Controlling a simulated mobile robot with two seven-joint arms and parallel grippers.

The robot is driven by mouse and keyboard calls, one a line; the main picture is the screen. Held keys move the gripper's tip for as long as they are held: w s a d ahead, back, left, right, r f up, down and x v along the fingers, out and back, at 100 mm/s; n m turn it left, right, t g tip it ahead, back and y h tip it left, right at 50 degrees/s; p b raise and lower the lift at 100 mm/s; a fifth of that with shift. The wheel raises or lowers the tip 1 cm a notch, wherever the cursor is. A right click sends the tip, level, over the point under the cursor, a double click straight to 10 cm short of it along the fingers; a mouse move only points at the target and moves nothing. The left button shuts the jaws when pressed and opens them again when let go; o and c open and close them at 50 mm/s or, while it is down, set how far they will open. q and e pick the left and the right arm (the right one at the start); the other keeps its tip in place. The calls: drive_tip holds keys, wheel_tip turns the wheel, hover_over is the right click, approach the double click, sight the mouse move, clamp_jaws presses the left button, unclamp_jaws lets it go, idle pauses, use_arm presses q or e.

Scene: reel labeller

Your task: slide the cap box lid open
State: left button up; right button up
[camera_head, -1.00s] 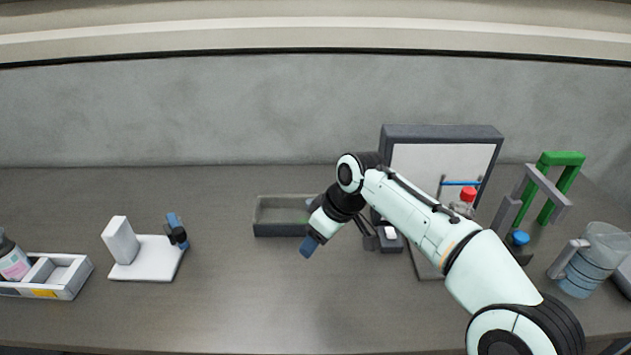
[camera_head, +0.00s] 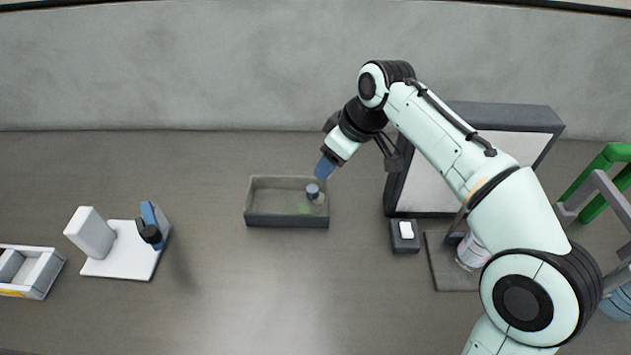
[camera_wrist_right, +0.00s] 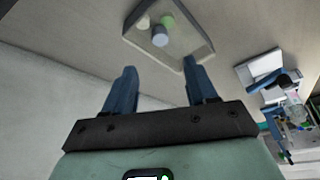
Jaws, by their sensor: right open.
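The cap box (camera_head: 286,221) is a shallow grey rectangular box in the middle of the table. A blue-grey cylinder (camera_head: 312,191) stands at its right side, with a faint green patch beside it. I cannot tell whether a clear lid covers the top. The box also shows in the right wrist view (camera_wrist_right: 184,66), beyond the fingertips, with the cylinder, a green cap and a cream cap. My right gripper (camera_head: 325,168) is above the box's back right corner, apart from it. Its blue fingers (camera_wrist_right: 159,66) are spread and empty. My left gripper is not in view.
A white stand (camera_head: 123,262) with a blue and black part is at the left, near a white tray (camera_head: 38,283). A small dark block with a white top (camera_head: 406,230) and a framed panel (camera_head: 520,150) stand right of the box. Table in front of the box is clear.

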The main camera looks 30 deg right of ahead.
sight(314, 189)
drive_tip(key=b+x, duration=0.2)
drive_tip(key=x, duration=0.9)
drive_tip(key=shift+f, duration=0.35)
drive_tip(key=shift+c, duration=0.3)
clamp_jaws()
